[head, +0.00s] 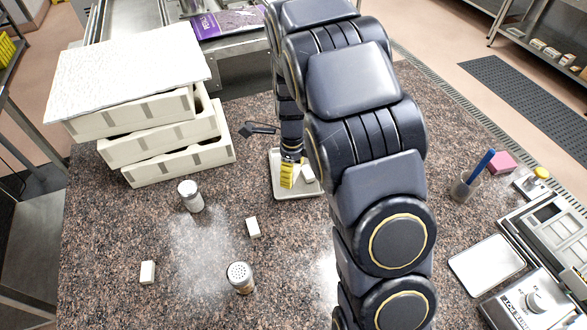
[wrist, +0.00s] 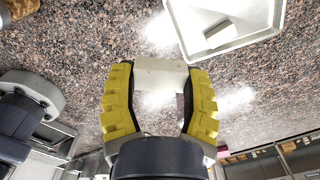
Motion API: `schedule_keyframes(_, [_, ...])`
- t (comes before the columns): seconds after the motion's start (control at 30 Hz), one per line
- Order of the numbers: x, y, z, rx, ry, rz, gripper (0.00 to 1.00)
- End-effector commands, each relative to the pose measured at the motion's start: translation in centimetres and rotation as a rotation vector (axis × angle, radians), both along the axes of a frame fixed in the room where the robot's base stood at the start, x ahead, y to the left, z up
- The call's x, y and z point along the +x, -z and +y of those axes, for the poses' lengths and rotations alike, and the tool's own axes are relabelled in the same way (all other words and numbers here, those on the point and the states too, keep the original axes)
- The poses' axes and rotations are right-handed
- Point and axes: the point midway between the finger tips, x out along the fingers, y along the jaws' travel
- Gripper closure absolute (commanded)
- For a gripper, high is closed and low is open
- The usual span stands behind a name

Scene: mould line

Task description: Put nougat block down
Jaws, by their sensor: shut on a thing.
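My gripper (wrist: 160,78) is shut on a pale, cream-white nougat block (wrist: 159,71), with a yellow ribbed finger on each side. In the head view my gripper (head: 289,178) is over or just beside a small white tray (head: 284,194), and my arm hides part of it. The tray also shows at the top right of the wrist view (wrist: 259,36), with a white piece (wrist: 218,34) inside. I cannot tell whether the held block touches a surface. Two more pale blocks lie on the granite top, one near the middle (head: 253,228) and one at the left (head: 148,272).
Two shakers (head: 190,196) (head: 240,277) stand by white powder (head: 205,245) on the counter. Stacked cream moulds (head: 165,145) stand back left. A cup with a blue-handled tool (head: 466,188), a pink block (head: 501,162) and a scale (head: 530,299) are right. The front-left counter is mostly clear.

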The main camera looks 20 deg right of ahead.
Motion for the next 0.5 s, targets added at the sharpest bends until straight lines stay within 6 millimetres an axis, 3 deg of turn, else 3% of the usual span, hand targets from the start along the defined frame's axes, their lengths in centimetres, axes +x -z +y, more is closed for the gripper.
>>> schedule_keyframes(0.17, [0.1,0.1,-2.1,-0.001,0.031,0.0,0.69])
schedule_keyframes(0.5, [5.6,2.6,-3.5,-0.001,0.032,-0.003,0.69])
